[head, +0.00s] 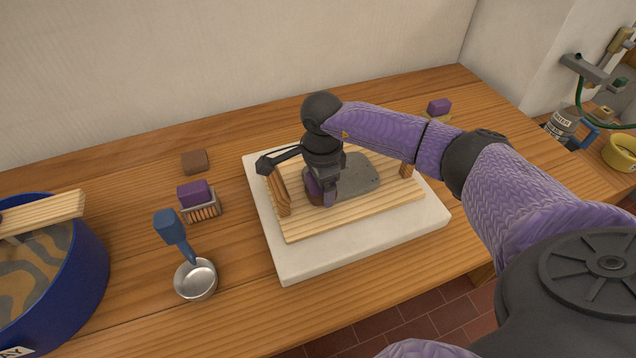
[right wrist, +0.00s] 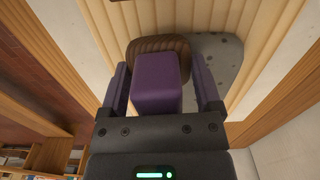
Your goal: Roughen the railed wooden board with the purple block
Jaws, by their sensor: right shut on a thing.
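The railed wooden board (head: 300,222) lies on a white slab (head: 350,252), with a short wooden rail at its left and right ends. A grey patch (head: 362,178) covers its middle; the patch also shows in the right wrist view (right wrist: 222,55). My right gripper (head: 322,197) is over the board's left part, beside the left rail. It is shut on a purple block (right wrist: 157,82) with a ribbed brown underside (right wrist: 160,44). The underside is at the board and overlaps the grey patch's edge; I cannot tell if it touches. My left gripper is out of view.
A purple-topped wire brush (head: 195,195), a brown block (head: 195,162) and a blue-handled metal ladle (head: 180,238) lie left of the slab. A blue tub (head: 75,275) stands at far left. Another purple block (head: 438,107) sits behind the slab. A watering can (head: 565,124) stands at right.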

